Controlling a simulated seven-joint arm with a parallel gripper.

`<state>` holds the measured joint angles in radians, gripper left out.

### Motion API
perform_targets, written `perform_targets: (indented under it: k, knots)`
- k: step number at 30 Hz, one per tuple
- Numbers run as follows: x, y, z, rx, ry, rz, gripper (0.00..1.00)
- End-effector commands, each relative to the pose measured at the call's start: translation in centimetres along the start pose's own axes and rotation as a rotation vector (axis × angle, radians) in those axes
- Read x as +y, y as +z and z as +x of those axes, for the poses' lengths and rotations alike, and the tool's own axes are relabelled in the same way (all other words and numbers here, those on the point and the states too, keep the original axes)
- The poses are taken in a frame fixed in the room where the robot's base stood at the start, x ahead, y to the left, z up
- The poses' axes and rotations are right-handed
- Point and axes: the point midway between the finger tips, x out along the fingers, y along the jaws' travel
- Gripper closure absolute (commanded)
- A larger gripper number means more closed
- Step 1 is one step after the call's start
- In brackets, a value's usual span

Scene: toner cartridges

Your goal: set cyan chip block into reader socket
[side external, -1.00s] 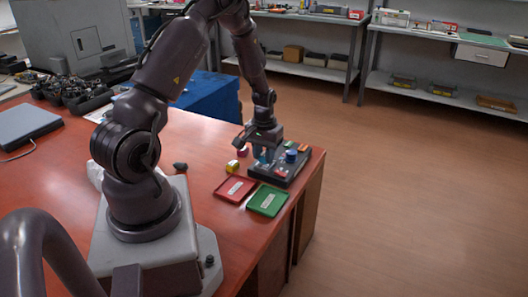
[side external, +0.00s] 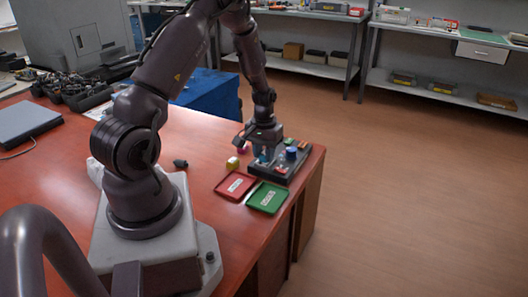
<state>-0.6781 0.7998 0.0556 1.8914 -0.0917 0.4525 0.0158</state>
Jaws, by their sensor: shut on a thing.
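My gripper (side external: 263,152) points down over the left part of the dark reader board (side external: 284,172) near the table's right end. It is shut on a small cyan block (side external: 264,158), which shows only as a bluish patch between the fingers. The fingers and the small scale hide most of the block. I cannot tell whether its underside touches the board or which socket lies beneath it.
A blue round piece (side external: 291,153) stands on the board beside my gripper. A yellow block (side external: 233,163) and a magenta piece (side external: 242,150) lie left of it. A red tray (side external: 235,186) and a green tray (side external: 267,198) sit in front.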

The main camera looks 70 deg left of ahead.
Motion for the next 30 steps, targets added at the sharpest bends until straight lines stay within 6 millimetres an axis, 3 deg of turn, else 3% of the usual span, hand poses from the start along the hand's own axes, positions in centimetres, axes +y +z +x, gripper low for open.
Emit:
perform_targets:
  k: [30]
  knots:
    - [0.00, 0.00, 0.83, 0.000, 0.000, 0.000, 0.94]
